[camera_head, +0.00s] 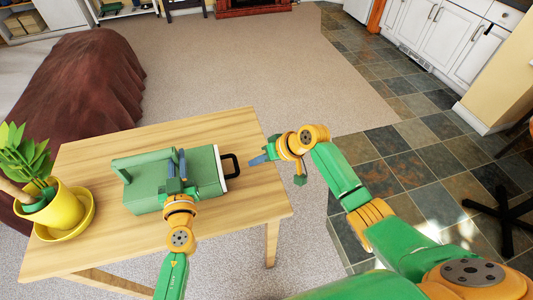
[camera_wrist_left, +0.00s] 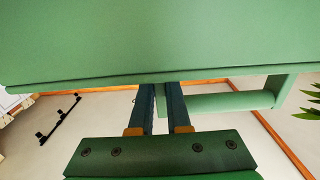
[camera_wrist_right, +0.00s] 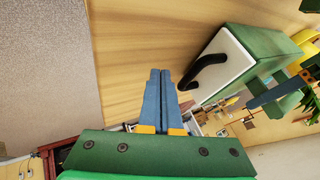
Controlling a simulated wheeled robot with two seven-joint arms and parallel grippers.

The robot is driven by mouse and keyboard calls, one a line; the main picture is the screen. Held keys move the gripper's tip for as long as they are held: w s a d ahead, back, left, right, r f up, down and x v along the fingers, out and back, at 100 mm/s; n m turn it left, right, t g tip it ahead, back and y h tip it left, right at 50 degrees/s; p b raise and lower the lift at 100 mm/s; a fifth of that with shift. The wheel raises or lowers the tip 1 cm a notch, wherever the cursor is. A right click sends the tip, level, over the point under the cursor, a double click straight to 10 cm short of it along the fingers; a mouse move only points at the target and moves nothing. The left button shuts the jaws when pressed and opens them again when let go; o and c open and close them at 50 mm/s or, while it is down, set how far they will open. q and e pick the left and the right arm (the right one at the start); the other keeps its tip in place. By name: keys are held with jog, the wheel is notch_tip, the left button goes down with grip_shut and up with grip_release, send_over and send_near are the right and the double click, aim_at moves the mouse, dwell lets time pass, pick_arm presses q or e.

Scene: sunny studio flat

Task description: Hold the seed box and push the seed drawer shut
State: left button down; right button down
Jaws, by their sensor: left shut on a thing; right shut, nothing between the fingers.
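The green seed box (camera_head: 203,165) lies on the wooden table, with a raised green bar at its left end. Its seed drawer has a white front (camera_wrist_right: 226,63) with a black handle (camera_head: 231,165), facing right. I cannot tell whether a narrow gap remains behind the front. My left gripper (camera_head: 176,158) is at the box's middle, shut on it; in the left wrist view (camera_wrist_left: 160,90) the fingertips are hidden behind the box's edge. My right gripper (camera_head: 256,161) is shut and empty, just right of the handle and apart from it; its closed fingers show in the right wrist view (camera_wrist_right: 160,75).
A yellow pot (camera_head: 60,208) with a leafy plant stands in a yellow saucer at the table's left end. The wooden table (camera_head: 240,205) is bare in front of the box and at its right end. A brown-covered piece of furniture (camera_head: 85,80) stands behind at left.

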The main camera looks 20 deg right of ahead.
pick_arm(q)
jog(key=shift+f, duration=0.1)
jog(key=c, duration=0.8)
grip_release()
jog(key=shift+w, duration=0.1)
pick_arm(e)
jog(key=v, duration=1)
jog(key=shift+d, duration=0.4)
jog(key=shift+f, duration=0.15)
pick_arm(q)
jog(key=s, duration=1.2)
jog(key=o, duration=0.5)
